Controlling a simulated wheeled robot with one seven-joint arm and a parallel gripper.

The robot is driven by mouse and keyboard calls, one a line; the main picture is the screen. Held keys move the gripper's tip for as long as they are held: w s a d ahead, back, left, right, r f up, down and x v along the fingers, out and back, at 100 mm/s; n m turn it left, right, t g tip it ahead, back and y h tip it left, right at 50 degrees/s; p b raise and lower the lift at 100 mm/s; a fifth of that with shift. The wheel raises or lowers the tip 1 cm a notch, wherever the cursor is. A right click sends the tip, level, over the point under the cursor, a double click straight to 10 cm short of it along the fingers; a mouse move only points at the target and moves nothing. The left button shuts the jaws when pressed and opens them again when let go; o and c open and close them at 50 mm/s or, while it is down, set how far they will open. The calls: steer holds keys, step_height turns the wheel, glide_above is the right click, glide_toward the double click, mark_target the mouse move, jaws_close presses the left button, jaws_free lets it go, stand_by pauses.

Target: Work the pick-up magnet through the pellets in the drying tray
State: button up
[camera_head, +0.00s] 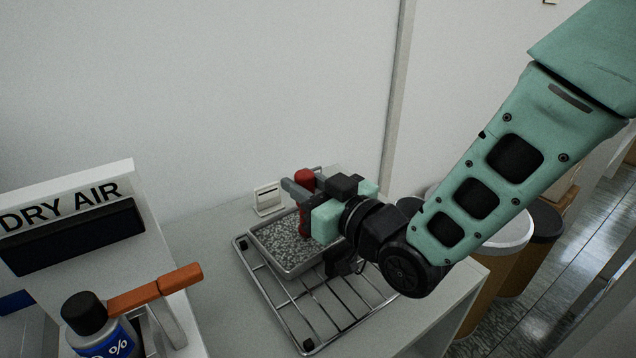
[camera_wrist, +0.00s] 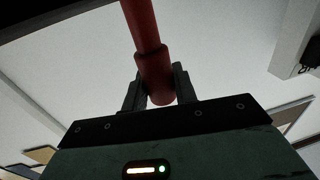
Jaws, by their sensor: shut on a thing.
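The drying tray (camera_head: 263,237) is a shallow metal tray filled with grey speckled pellets (camera_head: 284,243). It sits on a wire rack on the counter. My gripper (camera_head: 297,190) is over the right part of the tray and shut on the red pick-up magnet (camera_head: 304,180). The magnet stands roughly upright, and its lower end is down at the pellets. I cannot tell how deep it reaches. In the wrist view the red magnet (camera_wrist: 154,75) is held between the two dark fingers. My gripper hides the tray's right side.
The wire rack (camera_head: 309,344) extends in front of the tray, with bare counter (camera_head: 215,285) to its left. At left are the DRY AIR unit (camera_head: 135,185), an orange handle (camera_head: 155,291) and a dark-capped bottle (camera_head: 85,313). Bins (camera_head: 512,238) stand right.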

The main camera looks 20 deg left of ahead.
steer(key=s+a+r, duration=0.1)
steer(key=s+a, duration=0.3)
steer(key=s, duration=0.2)
steer(key=shift+a+r+b, duration=0.35)
steer(key=shift+b, duration=0.05)
steer(key=w+d+b, duration=0.2)
steer(key=w+d, duration=0.4)
steer(key=d, duration=0.4)
steer(key=shift+w+f, duration=0.25)
steer(key=shift+w, duration=0.05)
steer(key=shift+a, duration=0.1)
steer(key=s+a+b, duration=0.3)
steer(key=s+a, duration=0.3)
steer(key=s, duration=0.3)
steer(key=shift+a+b, duration=0.2)
steer(key=shift+b, duration=0.1)
stand_by(0.3)
